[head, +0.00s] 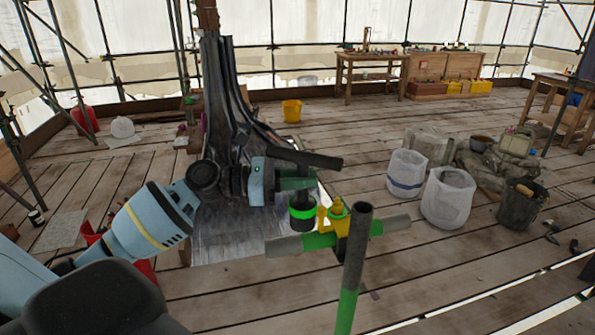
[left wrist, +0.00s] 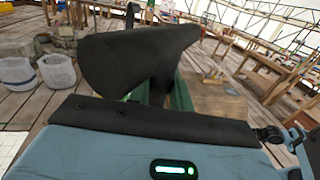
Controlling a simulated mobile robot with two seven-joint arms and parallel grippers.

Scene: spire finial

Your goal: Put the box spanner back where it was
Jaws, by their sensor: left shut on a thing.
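My left gripper (head: 297,181) reaches in from the left and is shut on a dark thing, which I take to be the box spanner (head: 318,160). Its dark bar lies crosswise above the green fingers and points right. In the left wrist view the box spanner (left wrist: 140,55) looms dark and close, with a part running down between the green fingers (left wrist: 165,97). A black pot with a green band (head: 302,212) is just below the gripper in the head view. I cannot tell whether the spanner touches it. My right gripper is not in view.
A grey-and-green pole (head: 352,270) with a crossbar and a yellow fitting (head: 335,213) stands close in front. The dark spire (head: 225,90) rises behind the gripper. Whitish bins (head: 448,198) and a dark bucket (head: 517,205) stand right. Planks between are mostly clear.

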